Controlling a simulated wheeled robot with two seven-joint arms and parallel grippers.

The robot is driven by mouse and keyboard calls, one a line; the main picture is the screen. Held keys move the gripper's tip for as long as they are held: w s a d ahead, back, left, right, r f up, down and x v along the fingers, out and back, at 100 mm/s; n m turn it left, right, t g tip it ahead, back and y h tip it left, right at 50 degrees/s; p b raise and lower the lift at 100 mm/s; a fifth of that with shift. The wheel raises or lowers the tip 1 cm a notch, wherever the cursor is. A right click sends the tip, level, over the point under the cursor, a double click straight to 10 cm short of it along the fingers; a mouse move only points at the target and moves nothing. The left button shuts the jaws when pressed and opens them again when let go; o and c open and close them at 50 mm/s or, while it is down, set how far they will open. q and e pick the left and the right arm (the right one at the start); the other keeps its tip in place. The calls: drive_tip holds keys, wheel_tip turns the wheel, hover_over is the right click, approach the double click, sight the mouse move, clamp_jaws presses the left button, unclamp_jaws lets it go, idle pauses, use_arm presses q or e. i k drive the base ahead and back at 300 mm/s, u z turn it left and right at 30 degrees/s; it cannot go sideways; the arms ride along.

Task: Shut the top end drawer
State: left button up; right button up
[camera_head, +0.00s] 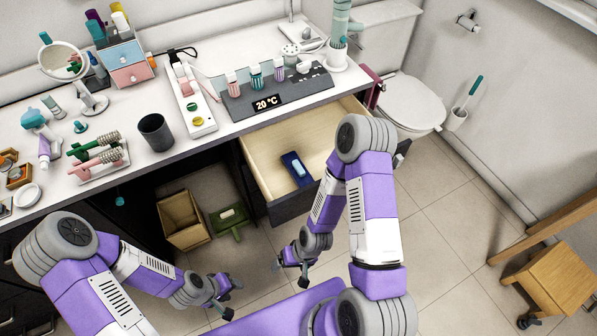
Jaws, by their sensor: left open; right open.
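The top end drawer (262,153) is pulled out from under the right end of the vanity counter. Its light wooden inside shows, and a dark blue box with a light blue item (297,168) lies in it. The drawer's dark front (292,206) is partly hidden by my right arm. My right gripper (292,270) is open and empty, below and in front of the drawer front, apart from it. My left gripper (230,298) is open and empty, lower and further left, over the floor.
The counter (225,128) is crowded with a mirror (62,60), a dark cup (155,132) and a grey display panel (275,95). A wooden bin (182,220) and green stool (230,222) stand under it. A toilet (408,100) is right of the drawer. Floor in front is clear.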

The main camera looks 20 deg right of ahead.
sight(311, 133)
drive_tip(key=z, duration=1.35)
drive_tip(key=k, duration=0.5)
drive_tip(key=u, duration=1.9)
drive_tip(key=i, duration=0.95)
drive_tip(key=z, duration=1.75)
